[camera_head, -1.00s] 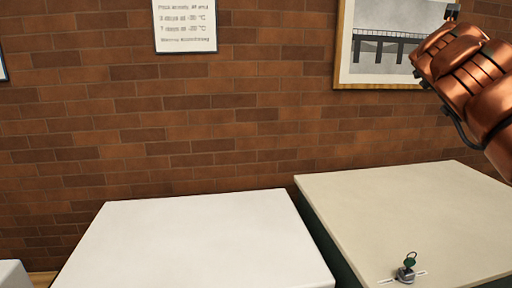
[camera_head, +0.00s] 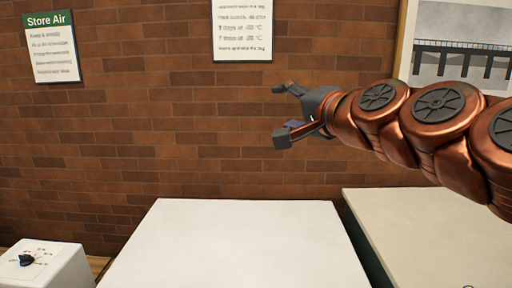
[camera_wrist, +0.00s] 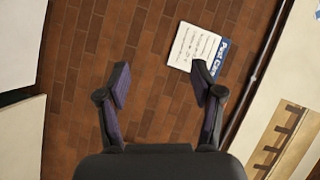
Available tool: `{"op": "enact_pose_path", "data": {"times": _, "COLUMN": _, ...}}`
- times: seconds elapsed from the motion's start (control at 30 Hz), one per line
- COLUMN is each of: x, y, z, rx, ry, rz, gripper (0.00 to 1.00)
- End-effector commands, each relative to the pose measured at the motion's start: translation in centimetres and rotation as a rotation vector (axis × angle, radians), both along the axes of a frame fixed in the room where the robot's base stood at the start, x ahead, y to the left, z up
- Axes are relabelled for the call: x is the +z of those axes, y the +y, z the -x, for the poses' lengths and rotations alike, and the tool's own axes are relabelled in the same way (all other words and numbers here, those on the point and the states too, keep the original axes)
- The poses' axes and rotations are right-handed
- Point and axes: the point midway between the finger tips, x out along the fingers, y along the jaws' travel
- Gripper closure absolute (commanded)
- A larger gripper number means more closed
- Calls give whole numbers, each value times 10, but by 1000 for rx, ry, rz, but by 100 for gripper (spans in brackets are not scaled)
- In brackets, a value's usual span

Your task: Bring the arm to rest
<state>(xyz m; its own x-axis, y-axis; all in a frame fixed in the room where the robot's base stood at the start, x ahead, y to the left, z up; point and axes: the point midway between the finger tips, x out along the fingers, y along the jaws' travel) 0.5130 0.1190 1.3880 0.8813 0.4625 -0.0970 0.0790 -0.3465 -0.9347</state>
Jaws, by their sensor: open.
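My gripper (camera_head: 283,112) is open and empty in the head view. It hangs in the air above the white-topped box (camera_head: 240,245), in front of the brick wall. My copper arm reaches in from the right edge. In the wrist view my gripper (camera_wrist: 160,88) shows two dark fingers spread apart with nothing between them. Behind them is a brown brick or tiled surface. No object is near the fingertips.
A beige-topped unit (camera_head: 440,230) stands right of the white one. A small white box with a dark knob (camera_head: 45,268) is at lower left. Signs (camera_head: 52,48) and a framed picture (camera_head: 455,45) hang on the wall. A blue-edged card (camera_wrist: 197,48) shows in the wrist view.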

Motion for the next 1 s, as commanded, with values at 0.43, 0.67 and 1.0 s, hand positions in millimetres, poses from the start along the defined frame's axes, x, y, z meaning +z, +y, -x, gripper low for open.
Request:
{"op": "enact_pose_path", "data": {"times": 0.43, "x": -246, "y": -1, "z": 111, "rx": 318, "ry": 457, "rz": 687, "gripper": 33}}
{"op": "enact_pose_path", "data": {"times": 0.67, "x": -340, "y": -52, "z": 203, "rx": 490, "ry": 759, "rz": 932, "gripper": 33}}
{"op": "enact_pose_path", "data": {"times": 1.0, "x": -392, "y": -114, "z": 314, "rx": 677, "ry": 1097, "rz": 1086, "gripper": 33}}
